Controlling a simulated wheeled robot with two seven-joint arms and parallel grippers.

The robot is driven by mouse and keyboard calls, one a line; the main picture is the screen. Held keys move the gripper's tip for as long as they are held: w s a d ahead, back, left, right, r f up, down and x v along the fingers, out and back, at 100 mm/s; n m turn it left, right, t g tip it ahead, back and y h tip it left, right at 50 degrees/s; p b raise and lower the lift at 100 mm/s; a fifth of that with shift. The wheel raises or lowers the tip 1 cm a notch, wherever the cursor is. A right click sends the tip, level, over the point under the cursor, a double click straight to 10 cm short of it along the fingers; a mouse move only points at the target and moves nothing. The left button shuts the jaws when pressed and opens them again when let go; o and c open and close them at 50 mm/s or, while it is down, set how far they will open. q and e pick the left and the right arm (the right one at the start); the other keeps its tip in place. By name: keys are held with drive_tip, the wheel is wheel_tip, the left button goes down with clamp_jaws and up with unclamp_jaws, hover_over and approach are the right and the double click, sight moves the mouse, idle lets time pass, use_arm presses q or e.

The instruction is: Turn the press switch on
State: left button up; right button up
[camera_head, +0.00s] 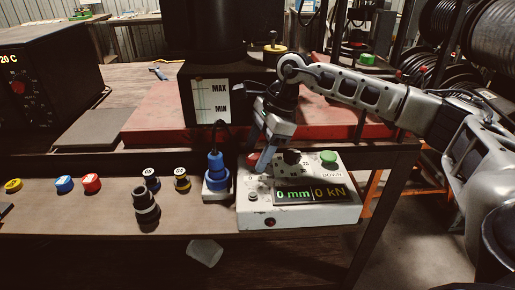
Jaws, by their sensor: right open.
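The press control box (345,212) is pale grey and stands at the front of the bench. Its display (310,195) is lit and reads 0 mm and 0 kN. A green button (328,157) sits at its back right, a black knob (292,157) left of it, and a small round control (252,196) at the front left. Which of these is the switch I cannot tell. My right gripper (258,158) is open, pointing down over the box's back left corner. It partly hides a red part there; contact is unclear. My left gripper is out of view.
A blue plug (216,172) stands in a socket just left of the box. Several coloured rings and dark dies (146,205) lie further left on the bench. The press with its MAX/MIN gauge (210,102) rises behind. Black hose reels (450,30) stand at the back right.

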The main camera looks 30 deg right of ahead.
drive_tip(key=c, duration=1)
